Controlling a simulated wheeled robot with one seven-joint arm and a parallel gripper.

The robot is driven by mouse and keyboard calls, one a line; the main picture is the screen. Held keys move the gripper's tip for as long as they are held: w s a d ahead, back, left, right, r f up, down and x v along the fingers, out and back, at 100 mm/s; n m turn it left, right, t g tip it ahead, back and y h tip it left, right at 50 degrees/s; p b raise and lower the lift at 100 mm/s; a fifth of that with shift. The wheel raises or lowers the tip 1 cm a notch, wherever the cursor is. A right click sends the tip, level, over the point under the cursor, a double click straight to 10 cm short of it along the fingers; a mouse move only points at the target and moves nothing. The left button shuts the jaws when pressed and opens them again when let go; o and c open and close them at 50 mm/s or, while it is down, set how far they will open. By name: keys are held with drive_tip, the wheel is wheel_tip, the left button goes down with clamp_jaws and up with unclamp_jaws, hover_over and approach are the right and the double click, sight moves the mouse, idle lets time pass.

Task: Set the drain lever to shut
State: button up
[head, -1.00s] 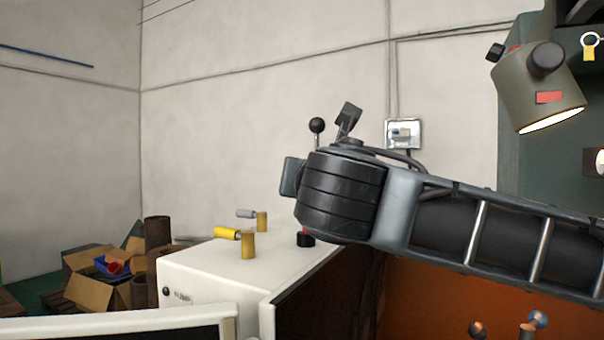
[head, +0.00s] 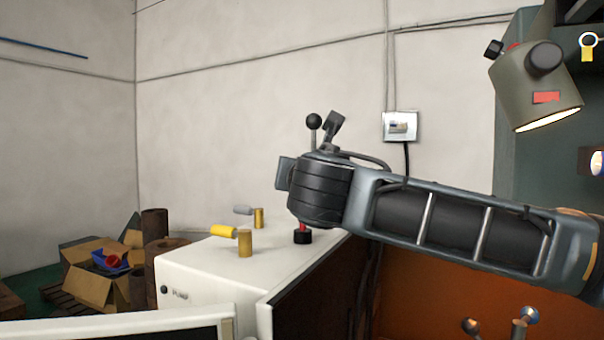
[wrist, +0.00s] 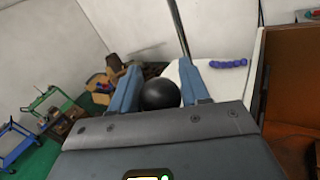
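No readable label in view marks the drain lever. On the white cabinet top stand a yellow-handled lever (head: 224,231) on a brass post and, behind it, a grey-handled lever (head: 243,210) on another brass post. Both handles point left. A black ball knob on a thin upright rod (head: 314,121) shows above my wrist in the head view. In the wrist view, my gripper (wrist: 160,80) has its two fingers apart, with a black ball (wrist: 160,95) showing between them. I cannot tell whether they touch it.
The white cabinet (head: 200,268) bears the word PUMP on its front. A black-based red fitting (head: 303,235) sits just below my wrist. A lamp (head: 535,85) hangs at upper right. Boxes and rusty cylinders (head: 154,224) stand on the floor at left.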

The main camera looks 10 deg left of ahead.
clamp_jaws()
drive_tip(key=shift+f+b, duration=1.15)
drive_tip(key=shift+f, duration=1.7)
drive_tip(key=shift+o, duration=0.5)
unclamp_jaws()
drive_tip(key=o, duration=0.3)
drive_tip(key=shift+r, duration=0.1)
drive_tip(key=shift+b+v, duration=0.75)
drive_tip(key=shift+v, duration=3.15)
